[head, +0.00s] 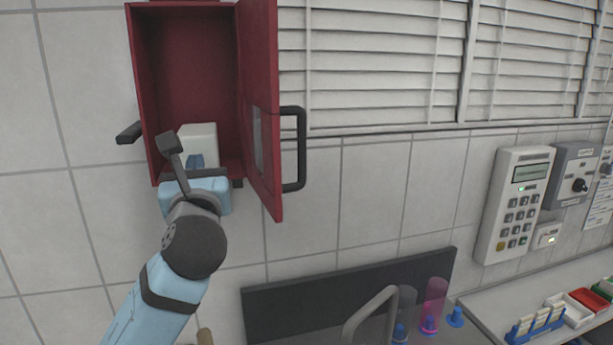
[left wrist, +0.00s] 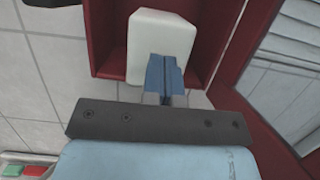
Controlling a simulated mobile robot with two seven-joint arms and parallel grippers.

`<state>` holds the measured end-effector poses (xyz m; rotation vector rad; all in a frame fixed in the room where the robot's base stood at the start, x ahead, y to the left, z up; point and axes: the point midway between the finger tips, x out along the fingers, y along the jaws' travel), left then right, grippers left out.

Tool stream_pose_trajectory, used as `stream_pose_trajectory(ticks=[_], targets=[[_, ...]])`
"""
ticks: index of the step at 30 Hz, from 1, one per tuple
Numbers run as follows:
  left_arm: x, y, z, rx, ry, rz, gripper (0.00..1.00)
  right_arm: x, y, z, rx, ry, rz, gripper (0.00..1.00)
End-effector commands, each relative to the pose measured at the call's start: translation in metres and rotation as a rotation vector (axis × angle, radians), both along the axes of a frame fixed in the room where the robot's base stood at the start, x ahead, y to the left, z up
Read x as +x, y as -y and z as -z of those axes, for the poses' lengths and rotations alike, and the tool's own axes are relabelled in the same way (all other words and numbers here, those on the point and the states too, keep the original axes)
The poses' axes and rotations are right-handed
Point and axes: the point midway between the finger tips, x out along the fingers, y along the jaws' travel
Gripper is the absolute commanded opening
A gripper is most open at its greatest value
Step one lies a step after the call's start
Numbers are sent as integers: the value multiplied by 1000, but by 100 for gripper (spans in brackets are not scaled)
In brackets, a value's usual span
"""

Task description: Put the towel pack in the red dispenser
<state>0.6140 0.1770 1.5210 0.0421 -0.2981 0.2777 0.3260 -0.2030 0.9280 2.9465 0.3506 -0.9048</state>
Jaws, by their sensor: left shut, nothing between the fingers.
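The red dispenser (head: 187,60) hangs on the tiled wall with its door (head: 259,70) swung open to the right. The white towel pack (head: 202,137) is inside it, low down near the dispenser's floor. My left gripper (head: 196,160) is at the dispenser's lower opening, its blue fingers just in front of the pack. In the left wrist view the fingers (left wrist: 165,73) are shut together and overlap the lower part of the towel pack (left wrist: 160,32). Nothing is held. Whether the fingertips touch the pack I cannot tell. My right gripper is not in view.
The door's black handle (head: 300,150) sticks out right of my left gripper. Below right are a dark panel (head: 270,305), a faucet (head: 370,315) and a pink cylinder (head: 434,300). A keypad device (head: 513,205) is on the right wall. The wall between is clear.

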Motion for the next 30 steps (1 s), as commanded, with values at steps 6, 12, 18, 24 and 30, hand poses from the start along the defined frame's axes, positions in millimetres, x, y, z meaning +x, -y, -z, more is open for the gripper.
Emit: stream_pose_trajectory(ticks=[6, 12, 18, 24, 30], targets=[[0, 0, 0, 0, 0, 0, 0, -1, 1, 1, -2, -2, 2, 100], [0, 0, 0, 0, 0, 0, 0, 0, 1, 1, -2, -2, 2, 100], [0, 0, 0, 0, 0, 0, 0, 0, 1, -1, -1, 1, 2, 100], [6, -2, 0, 1, 0, 0, 0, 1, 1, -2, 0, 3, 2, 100], [14, -4, 0, 1, 0, -1, 0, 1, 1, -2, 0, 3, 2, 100]])
